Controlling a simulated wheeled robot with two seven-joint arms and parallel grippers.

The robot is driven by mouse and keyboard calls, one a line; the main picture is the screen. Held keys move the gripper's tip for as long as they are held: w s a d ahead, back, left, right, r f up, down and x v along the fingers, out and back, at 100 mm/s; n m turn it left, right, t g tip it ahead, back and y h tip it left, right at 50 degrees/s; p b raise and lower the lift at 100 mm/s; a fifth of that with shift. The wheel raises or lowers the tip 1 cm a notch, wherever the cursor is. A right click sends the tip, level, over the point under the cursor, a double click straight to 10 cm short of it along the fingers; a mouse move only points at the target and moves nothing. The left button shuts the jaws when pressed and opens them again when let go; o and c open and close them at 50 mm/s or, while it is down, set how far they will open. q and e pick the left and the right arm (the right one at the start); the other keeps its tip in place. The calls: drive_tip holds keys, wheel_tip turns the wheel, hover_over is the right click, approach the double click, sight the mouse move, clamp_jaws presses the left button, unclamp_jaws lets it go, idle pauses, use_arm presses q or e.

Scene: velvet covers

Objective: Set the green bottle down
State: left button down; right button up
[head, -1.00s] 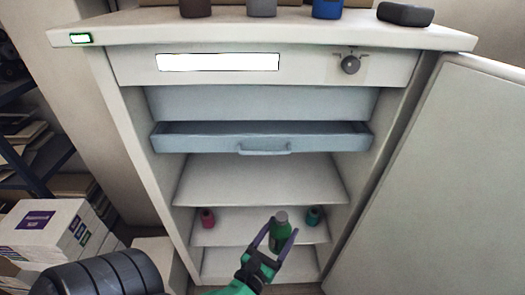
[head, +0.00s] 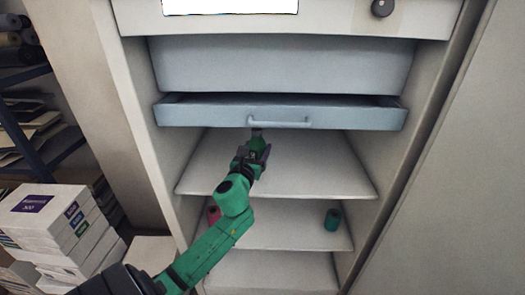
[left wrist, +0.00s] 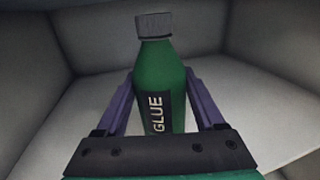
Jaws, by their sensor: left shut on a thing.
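The green bottle (left wrist: 160,85), with a grey cap and a black "GLUE" label, stands upright between the fingers of my left gripper (left wrist: 158,100) in the left wrist view. The gripper is shut on it. In the head view the green bottle (head: 257,142) and my left gripper (head: 254,153) are over the upper white shelf (head: 310,170), just below the blue drawer. The bottle's base is hidden, so I cannot tell whether it touches the shelf. My right gripper is not in view.
The blue drawer (head: 350,114) sticks out a little above the shelf. A teal bottle (head: 333,219) and a partly hidden pink bottle (head: 213,214) stand on the shelf below. The upper shelf looks clear around the green bottle. White boxes (head: 40,215) are stacked at left.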

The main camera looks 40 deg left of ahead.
use_arm(q)
drive_tip(key=w+f, duration=0.1)
drive_tip(key=w+a+f+b, duration=0.1)
drive_tip(key=w, duration=0.2)
drive_tip(key=shift+w+a+f+b, duration=0.2)
drive_tip(key=shift+a+f+b, duration=0.1)
drive_tip(key=shift+a+f, duration=0.1)
drive_tip(key=shift+f, duration=0.4)
drive_tip(key=shift+r, duration=0.1)
drive_tip(key=shift+f, duration=0.2)
unclamp_jaws()
drive_tip(key=shift+r, duration=0.1)
